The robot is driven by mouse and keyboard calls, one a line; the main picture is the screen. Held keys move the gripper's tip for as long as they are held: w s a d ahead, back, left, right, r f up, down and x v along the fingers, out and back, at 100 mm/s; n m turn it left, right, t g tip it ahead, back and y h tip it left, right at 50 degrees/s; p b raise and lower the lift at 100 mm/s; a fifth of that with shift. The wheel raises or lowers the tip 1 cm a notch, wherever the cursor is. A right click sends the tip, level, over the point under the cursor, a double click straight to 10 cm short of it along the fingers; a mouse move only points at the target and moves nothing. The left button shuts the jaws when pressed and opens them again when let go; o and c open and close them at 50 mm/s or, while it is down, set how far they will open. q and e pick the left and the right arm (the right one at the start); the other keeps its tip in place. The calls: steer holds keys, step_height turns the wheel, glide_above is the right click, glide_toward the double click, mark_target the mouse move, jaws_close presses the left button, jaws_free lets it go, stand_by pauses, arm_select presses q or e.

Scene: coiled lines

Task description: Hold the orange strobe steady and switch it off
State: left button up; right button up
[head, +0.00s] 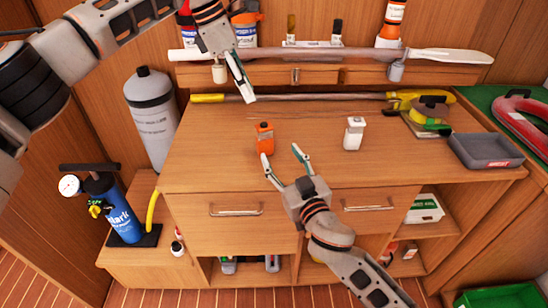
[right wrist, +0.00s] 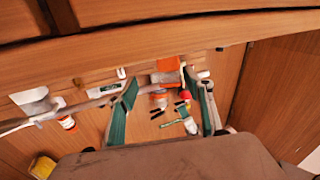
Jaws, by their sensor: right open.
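The orange strobe (head: 265,138) stands upright on the wooden worktop (head: 215,165). My right gripper (head: 281,152) is open and empty at its near side. One fingertip is close in front of the strobe and the other is off to its right; I cannot tell whether they touch. In the right wrist view, an orange body (right wrist: 167,68), apparently the strobe, shows between the spread fingers of this gripper (right wrist: 160,92), nearer the right one. The strobe's switch cannot be made out. My left gripper (head: 245,92) is above the back of the worktop, fingers pointing down; their gap is hidden.
A white strobe-like unit (head: 354,134) stands to the right. A grey tray (head: 485,150) sits at the right edge. A yellow-ended pole (head: 310,97) lies along the back, below a shelf with an oar (head: 450,56) and bottles. The worktop's left part is clear.

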mark_target(266, 144)
steer(key=shift+w+a+f+m, duration=0.1)
steer(key=shift+w+a+m, duration=0.15)
steer(key=shift+a+m, duration=0.5)
steer(key=shift+w+a, duration=0.25)
steer(key=shift+a, duration=0.1)
steer(key=x, duration=0.7)
steer(key=shift+w+f, duration=0.15)
steer(key=c, duration=1.3)
arm_select(q)
jaws_close()
arm_select(e)
steer(key=shift+o, duration=0.2)
